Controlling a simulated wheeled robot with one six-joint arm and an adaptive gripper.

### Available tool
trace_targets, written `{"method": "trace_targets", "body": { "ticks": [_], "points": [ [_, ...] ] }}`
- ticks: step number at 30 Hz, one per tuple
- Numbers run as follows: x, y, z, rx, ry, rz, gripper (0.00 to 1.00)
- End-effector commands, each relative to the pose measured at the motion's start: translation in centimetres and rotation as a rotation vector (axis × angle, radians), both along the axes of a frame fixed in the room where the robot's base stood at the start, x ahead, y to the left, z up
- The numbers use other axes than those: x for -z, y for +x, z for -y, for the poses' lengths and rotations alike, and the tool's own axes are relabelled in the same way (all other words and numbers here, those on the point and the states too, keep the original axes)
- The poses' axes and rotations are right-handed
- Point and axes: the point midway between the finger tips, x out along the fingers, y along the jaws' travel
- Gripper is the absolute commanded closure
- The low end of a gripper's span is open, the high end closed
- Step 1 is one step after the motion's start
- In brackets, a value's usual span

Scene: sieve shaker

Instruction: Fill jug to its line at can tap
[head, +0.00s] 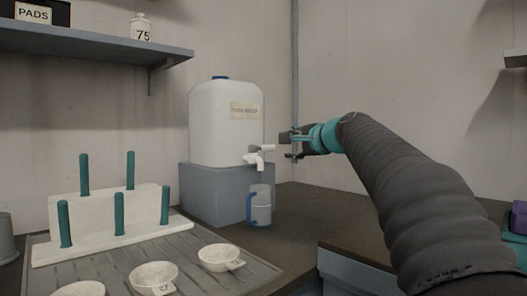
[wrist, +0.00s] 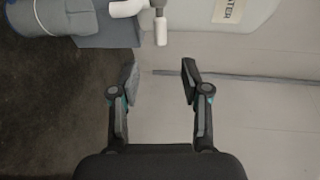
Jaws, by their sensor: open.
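The white can (head: 226,125) with a blue cap stands on a grey-blue block (head: 213,195); part of its label also shows in the wrist view (wrist: 231,10). Its white tap (head: 254,159) sticks out low on the right, and shows at the top of the wrist view (wrist: 125,8) with a white lever (wrist: 161,30). The clear jug (head: 262,207), blue handle to the left, stands upright below the tap; it also shows in the wrist view (wrist: 50,18). Its fill line and water level are unclear. My gripper (head: 291,145) is open and empty, right of the tap, apart from it; its fingers (wrist: 160,78) straddle nothing.
A white rack (head: 95,232) with several teal pegs and several shallow white dishes (head: 153,277) stand on the ribbed mat at left. A wall shelf (head: 95,43) holds a jar (head: 143,27). A vertical pipe (head: 294,70) runs behind my gripper. The counter right of the jug is clear.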

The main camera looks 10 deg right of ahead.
Motion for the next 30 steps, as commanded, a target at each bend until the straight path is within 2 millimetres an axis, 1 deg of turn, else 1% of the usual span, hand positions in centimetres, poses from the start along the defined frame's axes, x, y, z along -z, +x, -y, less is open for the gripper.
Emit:
{"method": "trace_targets", "body": {
  "ticks": [5,15,21,24,30],
  "points": [
    [0.2,1.9,-0.7,-0.003,0.002,-0.001,0.53],
    [1.2,7.8,-2.7,-0.002,-0.001,-0.001,0.53],
    [1.6,10.8,-3.7,-0.001,-0.001,0.000,0.53],
    [1.8,11.7,-4.0,-0.001,-0.002,0.000,0.53],
    [2.1,12.6,-4.4,-0.001,-0.001,0.000,0.53]
  ]
}}
